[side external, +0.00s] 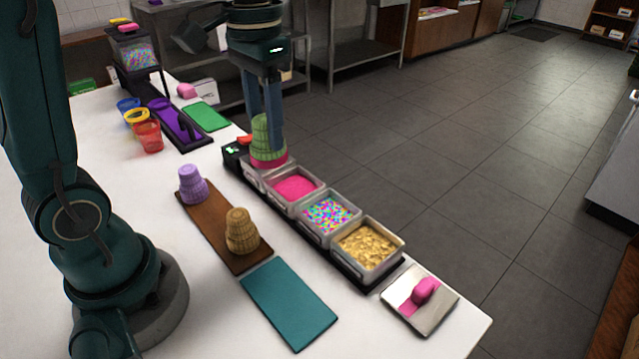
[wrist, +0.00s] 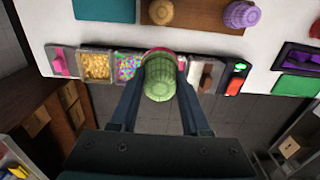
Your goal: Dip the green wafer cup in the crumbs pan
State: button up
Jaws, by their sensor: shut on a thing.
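My gripper (side external: 264,113) is shut on the green wafer cup (side external: 266,142), one finger on each side. The cup is upright with its wide end down, and a pink band shows round its lower edge. In the side view it overlaps the pan at the far end of the row. The wrist view also shows the cup (wrist: 159,80) between the fingers. The crumbs pan (side external: 369,248) holds golden flakes at the near end of the row, apart from the cup; it also shows in the wrist view (wrist: 96,65).
Between cup and crumbs are a pink-filled pan (side external: 293,187) and a sprinkles pan (side external: 329,216). A brown board (side external: 220,230) carries a purple cup (side external: 192,184) and a tan cup (side external: 241,232). A teal mat (side external: 289,303) lies nearby. A metal plate with pink handle (side external: 420,298) is beyond the crumbs.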

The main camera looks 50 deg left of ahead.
jog(key=shift+w+r, duration=0.1)
jog(key=shift+w, duration=0.1)
jog(key=w+d+m, duration=0.3)
jog(key=w+d, duration=0.2)
jog(key=d, duration=0.1)
jog(key=shift+w+d+f+m, duration=0.1)
jog(key=shift+d+f+m, duration=0.4)
jog(key=shift+d+f, duration=1.15)
jog(key=shift+w+d+f+m, duration=0.15)
jog(key=shift+d+f+m, duration=0.35)
jog(key=shift+d+f, duration=1.2)
jog(key=shift+w+d+f+m, duration=0.1)
jog(key=shift+d+f+m, duration=0.4)
jog(key=shift+d+f, duration=1.15)
jog(key=shift+a+f, duration=0.3)
jog(key=shift+f, duration=0.3)
jog(key=shift+f, duration=0.7)
jog(key=shift+r, duration=0.1)
